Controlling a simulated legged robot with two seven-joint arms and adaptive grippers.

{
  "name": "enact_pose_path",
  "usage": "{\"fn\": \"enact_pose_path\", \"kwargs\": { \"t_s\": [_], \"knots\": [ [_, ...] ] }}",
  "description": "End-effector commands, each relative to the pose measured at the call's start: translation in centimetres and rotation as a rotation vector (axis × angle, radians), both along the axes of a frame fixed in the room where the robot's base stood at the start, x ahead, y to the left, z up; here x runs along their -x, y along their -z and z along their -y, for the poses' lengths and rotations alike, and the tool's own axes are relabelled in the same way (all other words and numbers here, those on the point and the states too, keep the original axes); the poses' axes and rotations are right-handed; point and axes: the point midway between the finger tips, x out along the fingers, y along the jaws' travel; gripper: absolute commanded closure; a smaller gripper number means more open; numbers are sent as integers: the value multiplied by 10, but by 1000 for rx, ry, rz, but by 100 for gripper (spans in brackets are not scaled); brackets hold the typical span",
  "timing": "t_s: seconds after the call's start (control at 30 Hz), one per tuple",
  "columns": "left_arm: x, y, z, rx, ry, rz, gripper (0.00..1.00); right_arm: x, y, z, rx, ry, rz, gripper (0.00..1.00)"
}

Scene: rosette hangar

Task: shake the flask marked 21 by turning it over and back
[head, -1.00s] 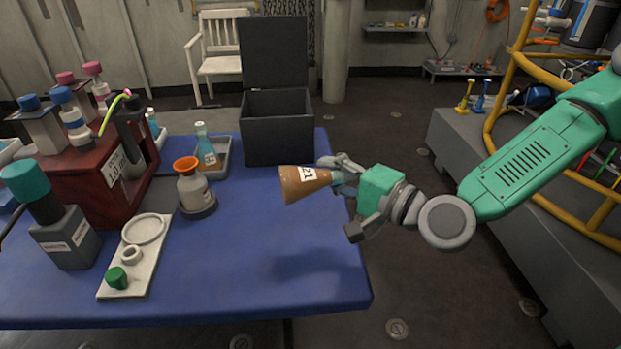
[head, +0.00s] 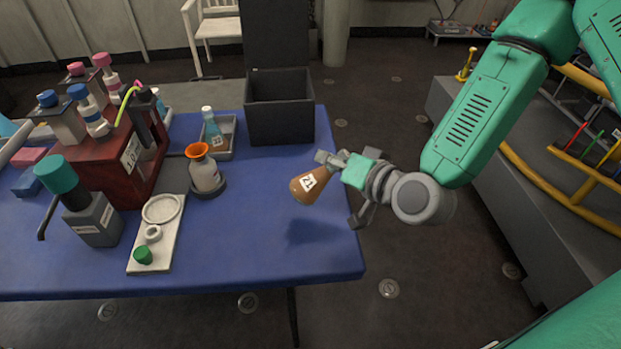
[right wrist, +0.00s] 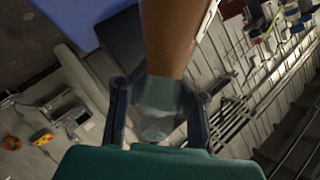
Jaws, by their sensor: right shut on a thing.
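The flask marked 21 (head: 307,187) is conical, with brown content and a white label. My right gripper (head: 336,166) is shut on its narrow neck. The flask hangs in the air above the right part of the blue table, tilted, with its wide base down to the left and its neck up to the right. The right wrist view shows the brown body (right wrist: 172,38) and the clear neck (right wrist: 160,98) between the two fingers. The mouth is partly hidden by the gripper. My left gripper is out of view.
A dark open box (head: 280,118) stands behind the flask. To the left are a grey tray (head: 229,150) with a bluish flask, an orange-topped bottle (head: 206,174), a white plate (head: 170,233) and a red rack (head: 122,180). The table's front right is clear.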

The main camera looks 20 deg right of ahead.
Motion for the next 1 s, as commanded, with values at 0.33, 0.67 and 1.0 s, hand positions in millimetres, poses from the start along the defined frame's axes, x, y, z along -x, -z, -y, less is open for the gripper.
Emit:
{"fn": "enact_pose_path", "kwargs": {
  "t_s": [0.33,0.67,1.0],
  "knots": [
    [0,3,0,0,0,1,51,0,0,0,-27,1,1,100],
    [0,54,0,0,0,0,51,0,6,1,-525,4,-17,100],
    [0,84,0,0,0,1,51,0,5,0,-763,3,-25,100]
  ]
}}
